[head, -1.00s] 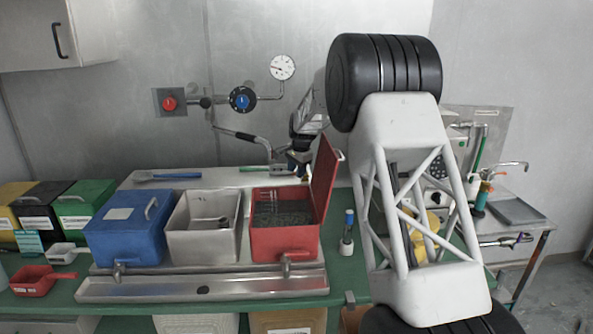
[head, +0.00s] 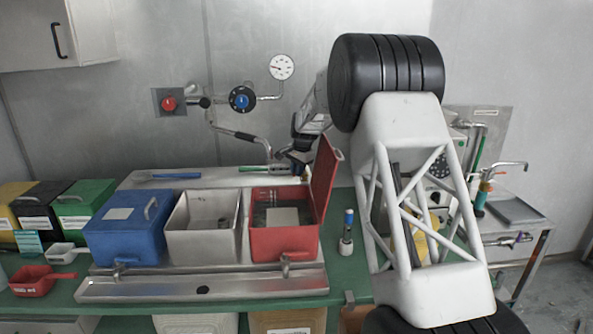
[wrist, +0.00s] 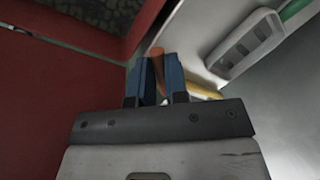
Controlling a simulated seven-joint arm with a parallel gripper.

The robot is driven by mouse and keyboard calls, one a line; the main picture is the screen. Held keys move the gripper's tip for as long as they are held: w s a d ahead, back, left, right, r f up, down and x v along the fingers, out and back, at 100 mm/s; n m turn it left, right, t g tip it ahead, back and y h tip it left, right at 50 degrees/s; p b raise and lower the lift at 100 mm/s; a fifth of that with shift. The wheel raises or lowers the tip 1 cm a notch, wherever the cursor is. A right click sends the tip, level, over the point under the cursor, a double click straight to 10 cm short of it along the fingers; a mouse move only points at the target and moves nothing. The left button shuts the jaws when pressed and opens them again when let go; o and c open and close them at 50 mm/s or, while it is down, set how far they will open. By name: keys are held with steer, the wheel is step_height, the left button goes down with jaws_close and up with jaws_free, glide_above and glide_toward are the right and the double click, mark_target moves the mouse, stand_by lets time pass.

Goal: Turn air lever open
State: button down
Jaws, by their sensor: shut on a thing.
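My gripper (wrist: 154,78) has two blue fingers in the wrist view, closed on a thin orange-brown piece (wrist: 156,60) that sticks up between them. I cannot tell whether this piece is the air lever. In the head view my gripper (head: 297,161) is small and partly hidden, behind the red box's raised lid (head: 325,180). On the wall are a red knob (head: 168,103), a round blue-centred valve (head: 242,98) and a pressure gauge (head: 281,67). A bent pipe with a dark sleeve (head: 236,134) runs down toward my gripper.
The open red box (head: 283,244) stands close to my gripper, its red wall also near in the wrist view (wrist: 50,100). A grey open box (head: 203,246) and a blue lidded box (head: 126,242) stand left. A white ledge (head: 215,180) holds tools. A bottle (head: 347,235) stands right.

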steer(key=c, duration=1.1)
jaws_free()
steer(key=shift+s+d+r, duration=0.2)
steer(key=shift+r, duration=1.1)
steer(key=shift+s+d+r, duration=0.15)
steer(key=shift+d+r, duration=0.05)
steer(key=shift+r, duration=1.05)
steer(key=shift+s+d+r, duration=0.2)
steer(key=shift+r, duration=1.1)
